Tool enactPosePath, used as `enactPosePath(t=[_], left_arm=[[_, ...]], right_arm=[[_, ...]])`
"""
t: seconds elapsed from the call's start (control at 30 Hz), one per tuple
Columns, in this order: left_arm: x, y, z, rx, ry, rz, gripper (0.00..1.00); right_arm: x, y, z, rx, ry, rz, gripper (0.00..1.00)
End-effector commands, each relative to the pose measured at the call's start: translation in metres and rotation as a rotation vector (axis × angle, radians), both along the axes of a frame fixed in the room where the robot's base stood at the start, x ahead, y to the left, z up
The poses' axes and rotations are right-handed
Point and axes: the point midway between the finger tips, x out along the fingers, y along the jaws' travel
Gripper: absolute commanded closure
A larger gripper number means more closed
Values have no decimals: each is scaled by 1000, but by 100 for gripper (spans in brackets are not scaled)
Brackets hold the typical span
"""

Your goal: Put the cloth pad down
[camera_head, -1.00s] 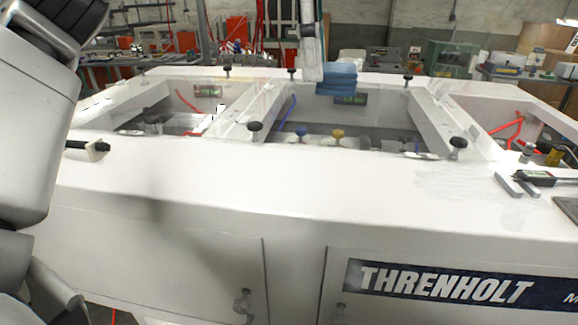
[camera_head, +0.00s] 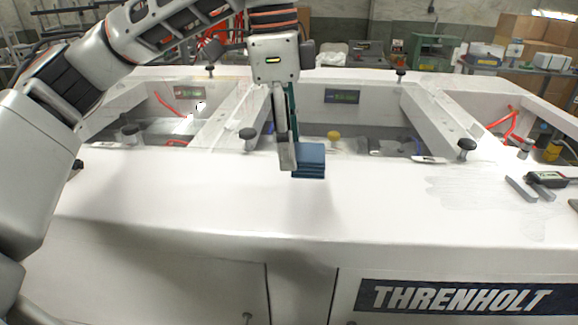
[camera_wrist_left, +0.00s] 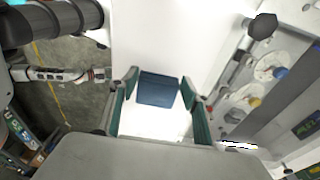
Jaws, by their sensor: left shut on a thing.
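The cloth pad (camera_head: 309,160) is a small dark blue folded stack with several layers. My left gripper (camera_head: 288,150) comes down from above and is shut on it, over the white front ledge of the machine (camera_head: 220,190). In the left wrist view the pad (camera_wrist_left: 158,90) sits between the two green-lined fingers of the gripper (camera_wrist_left: 158,112), with white surface around it. A faint shadow lies on the ledge below the pad; I cannot tell exactly how far it is above the ledge.
Black knobs (camera_head: 248,135) stand along the ledge's back edge, in front of open bays. Calipers (camera_head: 545,181) and grey bars (camera_head: 521,188) lie at the right. A faint greyish smear (camera_head: 470,190) marks the ledge. The ledge's left and middle are bare.

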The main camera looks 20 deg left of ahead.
Motion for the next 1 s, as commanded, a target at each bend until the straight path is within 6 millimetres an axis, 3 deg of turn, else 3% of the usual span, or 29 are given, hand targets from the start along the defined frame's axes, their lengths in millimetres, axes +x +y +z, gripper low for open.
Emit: enactPosePath(t=[0.43,0.9,0.93,1.0], left_arm=[[0,0,-47,0,1,0,87],[0,0,-54,1,-2,0,87],[0,0,-54,0,-1,0,47],[0,0,-53,0,-1,0,36]], right_arm=[[-3,-4,-1,-5,11,-9,60],[-3,-3,-6,1,13,-17,60],[-3,-1,-4,3,12,-15,60],[-3,1,-3,5,11,-10,60]])
